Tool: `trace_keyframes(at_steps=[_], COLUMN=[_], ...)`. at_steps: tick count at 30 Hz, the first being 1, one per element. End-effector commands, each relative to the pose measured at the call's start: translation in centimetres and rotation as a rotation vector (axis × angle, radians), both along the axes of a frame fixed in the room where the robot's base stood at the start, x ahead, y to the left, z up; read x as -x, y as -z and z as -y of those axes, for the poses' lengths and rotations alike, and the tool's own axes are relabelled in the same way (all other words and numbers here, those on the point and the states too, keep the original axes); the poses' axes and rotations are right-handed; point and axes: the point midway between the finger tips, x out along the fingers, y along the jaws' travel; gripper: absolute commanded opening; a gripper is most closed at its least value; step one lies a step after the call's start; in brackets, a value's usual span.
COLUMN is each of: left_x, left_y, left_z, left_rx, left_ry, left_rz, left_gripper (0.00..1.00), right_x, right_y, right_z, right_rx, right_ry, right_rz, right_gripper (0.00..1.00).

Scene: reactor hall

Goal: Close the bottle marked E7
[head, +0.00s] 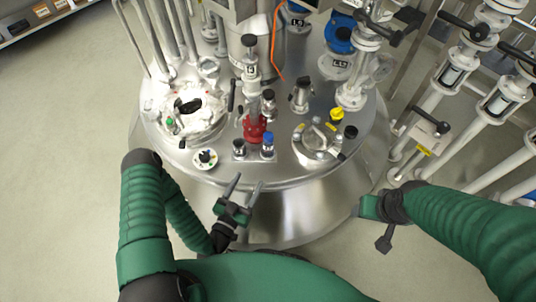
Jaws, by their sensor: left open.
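No marking E7 can be read in the head view, so I cannot tell which item is the bottle. Two small glass-like containers stand side by side near the front of the steel vessel lid: one with a black cap (239,144) and one with a blue cap (268,138). My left gripper (244,186) is open and empty, just in front of the lid's front edge, below these containers. Its two grey fingers point up toward the lid and stand apart. My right gripper (369,207) is right of the vessel; its fingers cannot be made out.
The round steel lid (215,165) carries a red valve (254,129), a yellow cap (336,115), a round flanged port (315,142) and a white-wrapped port (190,112). White pipes (430,95) with black handles stand at right. Floor at left is clear.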

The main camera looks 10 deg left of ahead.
Motion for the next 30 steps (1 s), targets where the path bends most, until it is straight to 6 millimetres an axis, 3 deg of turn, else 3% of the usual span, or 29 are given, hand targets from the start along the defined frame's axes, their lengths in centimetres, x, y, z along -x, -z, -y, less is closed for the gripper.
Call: trace_keyframes(at_steps=[11,24,30], left_x=[-0.5,-9.3,-11.4], left_y=[-0.1,0.1,-0.1], left_z=[0.0,1.7,2.1], left_rx=[0.004,0.003,0.003], left_ry=[-0.008,-0.008,-0.007], left_rz=[0.008,0.009,0.005], left_gripper=[0.61,0.61,0.61], right_x=[0.0,0.0,0.0], right_y=[0.1,2.9,3.3], right_z=[0.0,0.0,0.0], right_rx=[0.0,0.0,0.0], right_ry=[0.0,0.0,0.0], right_rz=[0.001,0.001,0.0], right_gripper=[0.6,0.6,0.6])
